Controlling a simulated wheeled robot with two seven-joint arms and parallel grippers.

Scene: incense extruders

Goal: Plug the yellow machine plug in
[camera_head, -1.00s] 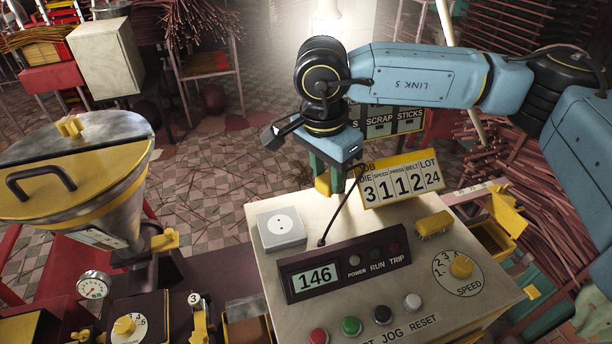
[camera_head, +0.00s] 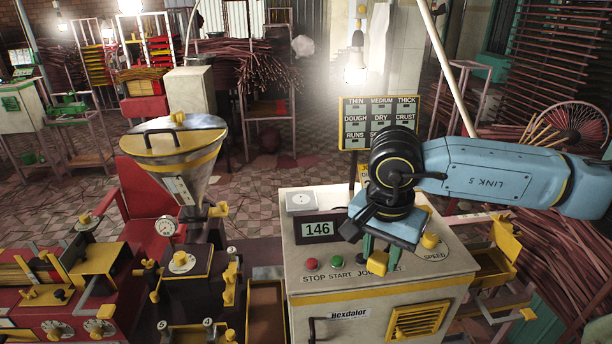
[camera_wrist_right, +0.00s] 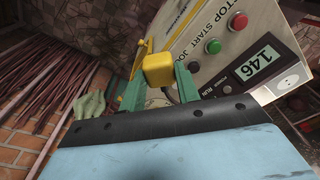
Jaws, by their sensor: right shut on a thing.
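My right gripper (camera_head: 377,254) is in front of the control cabinet's panel in the head view, its green fingers pointing down. It is shut on the yellow plug (camera_head: 377,263). The plug also shows between the fingers in the right wrist view (camera_wrist_right: 158,69). The white socket (camera_head: 301,200) sits on the back left of the cabinet top, left of and behind the gripper. It also shows at the right of the wrist view (camera_wrist_right: 288,77). The plug is apart from the socket. The cord is mostly hidden. My left gripper is not in view.
The cabinet (camera_head: 300,265) carries a display reading 146 (camera_head: 318,229), a red button (camera_head: 310,264), a green button (camera_head: 337,262) and a speed knob (camera_head: 430,241). The hopper (camera_head: 190,165) stands to its left. A sign board (camera_head: 380,122) stands behind.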

